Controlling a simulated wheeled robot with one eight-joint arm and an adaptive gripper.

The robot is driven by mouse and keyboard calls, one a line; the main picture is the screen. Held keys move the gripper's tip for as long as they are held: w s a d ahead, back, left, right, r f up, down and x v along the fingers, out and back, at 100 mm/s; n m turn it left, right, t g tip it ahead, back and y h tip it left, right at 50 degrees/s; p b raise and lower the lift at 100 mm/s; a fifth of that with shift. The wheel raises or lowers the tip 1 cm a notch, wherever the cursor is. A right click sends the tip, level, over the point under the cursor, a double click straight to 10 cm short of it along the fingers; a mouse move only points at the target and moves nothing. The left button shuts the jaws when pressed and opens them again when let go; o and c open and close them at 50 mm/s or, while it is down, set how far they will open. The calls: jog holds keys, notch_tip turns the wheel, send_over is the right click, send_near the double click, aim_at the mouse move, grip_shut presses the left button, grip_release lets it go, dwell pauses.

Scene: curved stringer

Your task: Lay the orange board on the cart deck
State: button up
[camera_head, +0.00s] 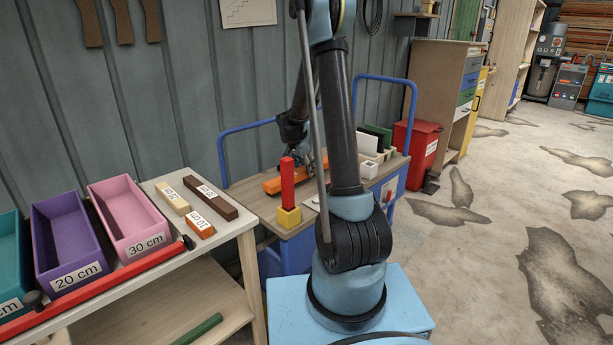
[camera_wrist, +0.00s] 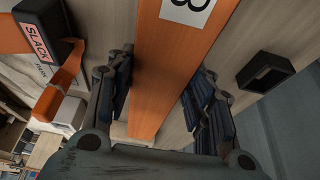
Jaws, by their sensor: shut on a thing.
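The orange board (camera_head: 272,185) is at the cart, over the left and middle part of the wooden cart deck (camera_head: 246,199). My gripper (camera_head: 303,168) is at the board, partly hidden behind my arm. In the wrist view the orange board (camera_wrist: 160,65) runs between the two dark fingers of my gripper (camera_wrist: 163,75), which is shut on it. A white label with a dark figure shows on its face. I cannot tell whether the board touches the deck or is held just above it.
A red upright piece in a yellow block (camera_head: 288,216) stands at the deck's front. White, black and green items (camera_head: 369,150) stand at its right. Blue rails (camera_head: 221,150) flank the cart. A bench with coloured bins (camera_head: 130,225) and short blocks is at left; a red bin (camera_head: 415,148) is beyond.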

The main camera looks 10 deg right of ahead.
aim_at(304, 169)
jog(key=shift+f, duration=1.5)
jog(key=o, duration=1.5)
jog(key=shift+o, duration=0.2)
jog(key=shift+r, duration=0.15)
